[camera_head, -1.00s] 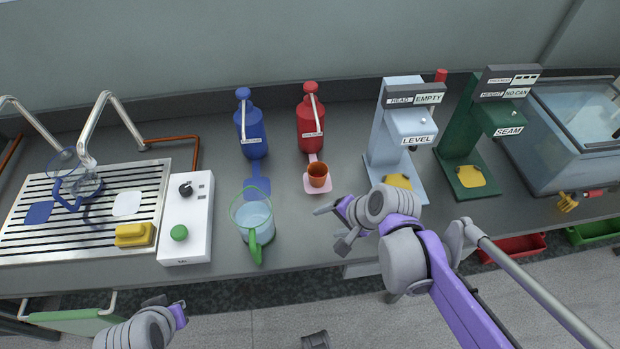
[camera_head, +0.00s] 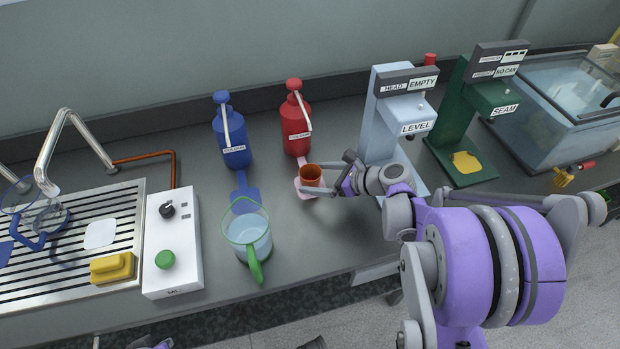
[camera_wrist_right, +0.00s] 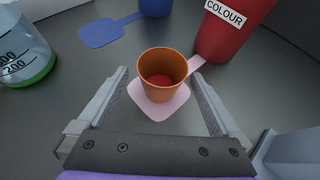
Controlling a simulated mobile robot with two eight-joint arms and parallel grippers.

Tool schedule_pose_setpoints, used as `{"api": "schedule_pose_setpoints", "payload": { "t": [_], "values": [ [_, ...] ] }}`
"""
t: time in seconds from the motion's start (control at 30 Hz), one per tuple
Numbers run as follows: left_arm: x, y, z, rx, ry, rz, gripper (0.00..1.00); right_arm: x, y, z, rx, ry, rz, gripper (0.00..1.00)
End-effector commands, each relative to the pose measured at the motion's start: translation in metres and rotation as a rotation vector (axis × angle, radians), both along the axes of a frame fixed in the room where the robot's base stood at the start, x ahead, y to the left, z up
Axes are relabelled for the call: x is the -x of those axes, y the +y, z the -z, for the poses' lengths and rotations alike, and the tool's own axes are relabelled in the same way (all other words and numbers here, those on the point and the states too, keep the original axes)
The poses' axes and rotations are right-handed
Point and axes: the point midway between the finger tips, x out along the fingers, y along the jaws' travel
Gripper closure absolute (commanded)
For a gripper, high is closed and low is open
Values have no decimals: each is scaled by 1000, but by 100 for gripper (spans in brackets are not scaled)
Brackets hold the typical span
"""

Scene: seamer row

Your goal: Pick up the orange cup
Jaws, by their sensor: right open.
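The orange cup (camera_head: 311,176) stands upright on a pink pad (camera_head: 301,190) in front of the red bottle (camera_head: 296,122). My right gripper (camera_head: 326,178) has come in from the right, with its fingers low around the cup. In the right wrist view the cup (camera_wrist_right: 162,72) stands between and just beyond the open fingertips of my right gripper (camera_wrist_right: 162,82), with a gap on both sides. The inside of the cup shows red at the bottom. My left gripper is not clearly visible; only a bit of my left arm shows at the bottom edge.
A clear jug with a green handle (camera_head: 248,236) stands left of the cup, and a blue bottle (camera_head: 231,135) behind it. A light grey machine (camera_head: 385,118) and a green machine (camera_head: 468,115) stand to the right. The counter in front of the cup is clear.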

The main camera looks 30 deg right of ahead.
Motion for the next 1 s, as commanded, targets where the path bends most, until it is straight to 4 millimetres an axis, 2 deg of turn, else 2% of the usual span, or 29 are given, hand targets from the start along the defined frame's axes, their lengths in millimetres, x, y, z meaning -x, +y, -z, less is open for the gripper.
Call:
{"api": "schedule_pose_setpoints", "payload": {
  "t": [0.33, 0.63, 0.67, 1.0],
  "values": [
    [0, 0, 4, 0, 1, 0, 100, -34, 19, 26, 1, -1, -2, 0],
    [0, 0, 4, 0, 1, 0, 100, -37, 20, 28, 2, 0, 0, 0],
    [0, 0, 4, 0, 1, 0, 100, -37, 20, 28, 2, 0, 0, 4],
    [0, 0, 4, 0, 1, 0, 100, -37, 20, 28, 2, 0, 0, 65]
  ]
}}
